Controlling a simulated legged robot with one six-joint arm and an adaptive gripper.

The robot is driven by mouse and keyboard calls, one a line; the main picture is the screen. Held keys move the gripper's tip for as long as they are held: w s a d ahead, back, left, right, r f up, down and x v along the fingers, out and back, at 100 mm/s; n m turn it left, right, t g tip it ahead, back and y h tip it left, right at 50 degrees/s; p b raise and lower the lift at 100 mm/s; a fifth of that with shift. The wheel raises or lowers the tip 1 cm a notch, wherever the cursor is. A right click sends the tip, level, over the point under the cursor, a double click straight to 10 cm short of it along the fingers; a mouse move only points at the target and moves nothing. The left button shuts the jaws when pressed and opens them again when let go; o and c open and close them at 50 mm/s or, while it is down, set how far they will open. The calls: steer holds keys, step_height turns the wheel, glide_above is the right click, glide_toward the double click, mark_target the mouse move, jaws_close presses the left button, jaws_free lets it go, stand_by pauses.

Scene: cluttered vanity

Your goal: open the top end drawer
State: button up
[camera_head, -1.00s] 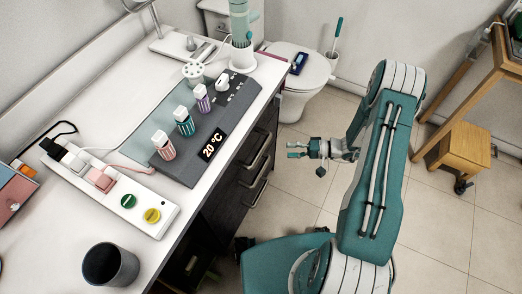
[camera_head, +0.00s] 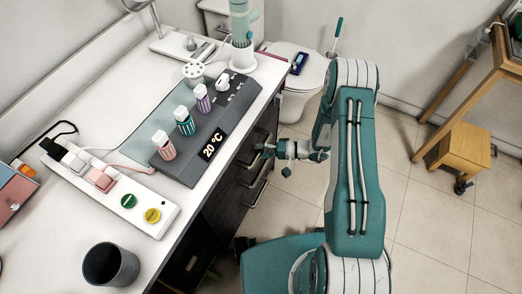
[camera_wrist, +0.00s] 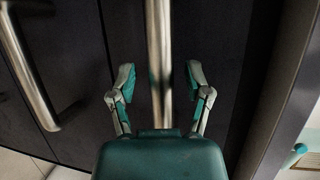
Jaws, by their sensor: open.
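The dark drawer unit (camera_head: 228,212) stands under the white countertop, with metal bar handles stacked on its front. In the wrist view a bar handle (camera_wrist: 158,50) runs between the two fingers of my gripper (camera_wrist: 160,80), on a dark drawer front (camera_wrist: 215,45). The fingers are apart, one on each side of the bar, and do not visibly press on it. In the head view my gripper (camera_head: 265,152) is at the upper handles, partly merging with the dark front. The drawer fronts look closed.
A second handle (camera_wrist: 35,75) is to the left in the wrist view. The counter (camera_head: 75,215) holds a grey control panel (camera_head: 205,125), a power strip (camera_head: 110,188) and a dark cup (camera_head: 110,264).

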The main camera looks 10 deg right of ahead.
jaws_close()
